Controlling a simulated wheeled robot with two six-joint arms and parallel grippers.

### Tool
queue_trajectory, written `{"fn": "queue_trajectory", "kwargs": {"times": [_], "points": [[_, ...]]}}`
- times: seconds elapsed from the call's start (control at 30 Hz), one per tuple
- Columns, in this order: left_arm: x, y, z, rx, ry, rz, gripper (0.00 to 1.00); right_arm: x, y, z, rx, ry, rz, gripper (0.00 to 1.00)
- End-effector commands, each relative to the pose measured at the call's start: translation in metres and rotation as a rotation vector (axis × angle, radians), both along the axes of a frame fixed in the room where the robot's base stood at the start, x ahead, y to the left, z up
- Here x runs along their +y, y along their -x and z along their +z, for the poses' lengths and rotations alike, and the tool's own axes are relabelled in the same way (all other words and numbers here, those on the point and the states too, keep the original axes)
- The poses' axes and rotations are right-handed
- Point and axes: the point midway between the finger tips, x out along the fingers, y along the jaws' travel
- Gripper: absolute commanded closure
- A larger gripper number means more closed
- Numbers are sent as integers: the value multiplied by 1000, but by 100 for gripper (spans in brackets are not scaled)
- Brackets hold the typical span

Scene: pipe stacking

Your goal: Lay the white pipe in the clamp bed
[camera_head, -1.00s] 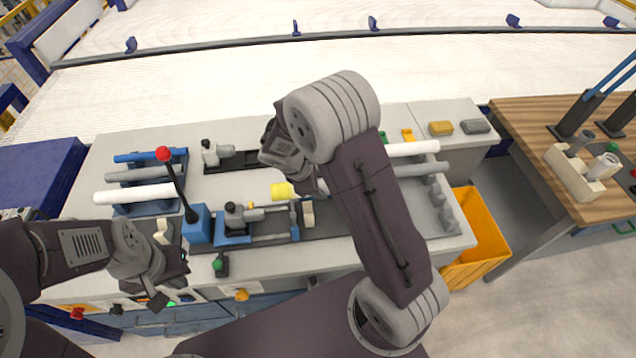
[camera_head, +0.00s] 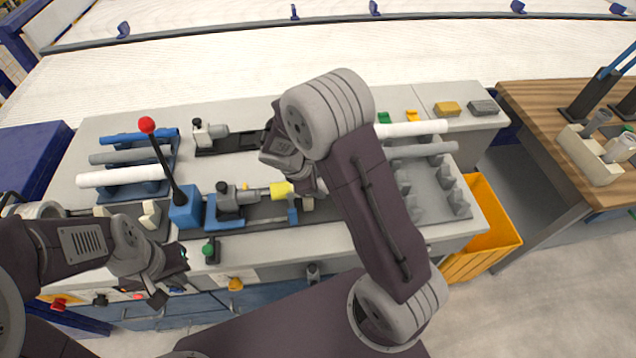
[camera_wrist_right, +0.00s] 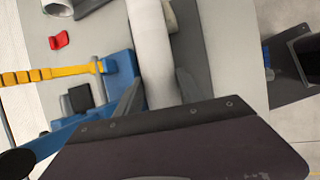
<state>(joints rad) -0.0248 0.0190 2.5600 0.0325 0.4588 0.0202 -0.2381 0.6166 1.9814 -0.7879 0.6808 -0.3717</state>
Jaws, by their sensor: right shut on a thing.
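The right wrist view shows a white pipe (camera_wrist_right: 150,45) running between the fingers of my right gripper (camera_wrist_right: 160,100), which is shut on it. In the head view my right arm hides that gripper and most of what it holds. What looks like the clamp bed (camera_head: 262,212), dark with blue clamp parts, lies on the bench just left of that arm. Its blue part (camera_wrist_right: 120,75) shows left of the pipe in the wrist view; I cannot tell whether the pipe touches the bed. My left gripper (camera_head: 168,288) hangs at the bench's front edge, away from the pipe; its opening is unclear.
A rack at left holds a blue, a grey and a white pipe (camera_head: 122,176). Another white pipe (camera_head: 418,128) and a grey one lie right of my arm. A red-knobbed lever (camera_head: 148,125) stands upright. An orange bin (camera_head: 492,225) is beside the bench.

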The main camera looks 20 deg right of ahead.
Motion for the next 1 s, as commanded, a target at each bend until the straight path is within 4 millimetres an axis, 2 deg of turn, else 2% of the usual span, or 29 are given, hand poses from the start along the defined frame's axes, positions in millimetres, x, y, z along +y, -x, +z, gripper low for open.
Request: {"fn": "queue_trajectory", "kwargs": {"times": [0.03,0.1,0.43,0.8,1.0], "points": [[0,0,0,0,0,0,100,0,0,0,0,0,0,47],[0,0,0,0,0,0,100,0,0,0,0,0,0,30],[0,0,1,0,0,0,100,1,0,3,-1,-1,1,30],[0,0,9,0,0,0,100,33,8,68,-3,-2,3,30],[0,0,10,0,0,0,100,39,11,81,0,0,1,30]]}}
